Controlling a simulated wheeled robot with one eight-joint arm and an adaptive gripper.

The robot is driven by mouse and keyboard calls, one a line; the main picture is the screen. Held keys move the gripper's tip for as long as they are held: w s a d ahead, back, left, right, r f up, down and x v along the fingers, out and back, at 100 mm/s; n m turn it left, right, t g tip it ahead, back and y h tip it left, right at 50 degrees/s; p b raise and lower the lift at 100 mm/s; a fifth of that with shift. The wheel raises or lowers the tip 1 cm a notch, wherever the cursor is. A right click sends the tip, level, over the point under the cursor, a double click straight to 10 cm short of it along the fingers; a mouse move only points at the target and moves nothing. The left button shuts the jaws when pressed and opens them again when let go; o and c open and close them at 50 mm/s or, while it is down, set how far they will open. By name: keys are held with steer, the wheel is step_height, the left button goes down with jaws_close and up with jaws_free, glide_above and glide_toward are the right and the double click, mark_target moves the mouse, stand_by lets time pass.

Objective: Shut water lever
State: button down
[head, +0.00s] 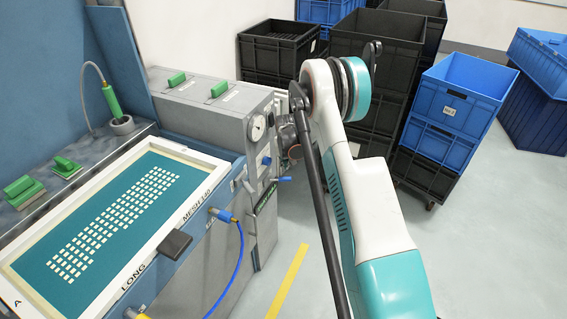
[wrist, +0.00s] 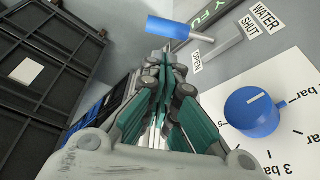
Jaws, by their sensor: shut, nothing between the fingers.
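The water lever has a blue handle (wrist: 180,28) on a metal stem, beside labels reading WATER (wrist: 265,17), SHUT (wrist: 226,35) and OPEN (wrist: 197,61) at the top of the wrist view. The handle points left, away from the labels. In the head view a blue handle (head: 284,179) sticks out by the green sign on the machine's side. My gripper (wrist: 158,60) is shut and empty, its tips just below and left of the handle in the wrist view. I cannot tell whether they touch. In the head view my arm mostly hides my gripper.
A blue knob (wrist: 252,113) on a bar scale sits right of my gripper. A gauge (head: 258,127) is on the machine's side. A blue hose (head: 238,270) hangs at its front. Black crates (head: 275,50) stand behind; blue crates (head: 465,85) stand right.

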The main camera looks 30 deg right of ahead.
mark_target(286, 179)
steer(key=b+x, duration=0.2)
steer(key=x, duration=0.4)
steer(key=shift+f, duration=0.4)
steer(key=shift+s+m, duration=0.25)
steer(key=shift+m, duration=0.25)
steer(key=s+m, duration=0.1)
steer(key=s+m+h, duration=0.1)
steer(key=m, duration=0.1)
steer(key=shift+s+a+g, duration=0.2)
steer(key=shift+a+g, duration=0.1)
steer(key=shift+g, duration=0.1)
steer(key=s+m, duration=0.1)
steer(key=m, duration=0.1)
steer(key=s+a+m, duration=0.1)
steer(key=shift+s+a+m+g+h, duration=0.1)
steer(key=shift+m+g+h, duration=0.3)
steer(key=shift+s+a, duration=0.9)
steer(key=shift+a, duration=0.15)
steer(key=shift+a, duration=0.1)
